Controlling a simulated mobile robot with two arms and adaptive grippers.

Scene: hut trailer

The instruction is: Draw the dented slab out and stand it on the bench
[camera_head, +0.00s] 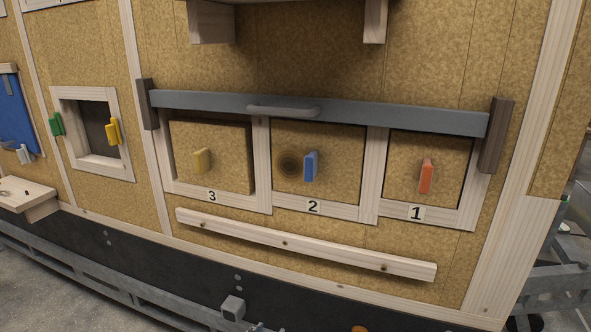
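Three square cork-like slabs sit in framed bays numbered 3, 2 and 1 from left to right. The middle slab (340,165), in bay 2, has a dark round dent (290,165) left of its blue handle (310,166). The left slab (225,150) has a yellow handle and the right slab (445,165) an orange one; no dent shows on either. A grey bar (390,114) with a grip (283,110) runs across the tops of all three bays between two dark brackets. A pale wooden ledge (30,193) at the far left may be the bench. Neither gripper is in view.
A pale wooden rail (330,252) is fixed below the bays. A framed opening (103,161) with green and yellow catches is left of them. Wooden blocks (375,22) jut out above. A grey metal frame (80,270) runs along the bottom.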

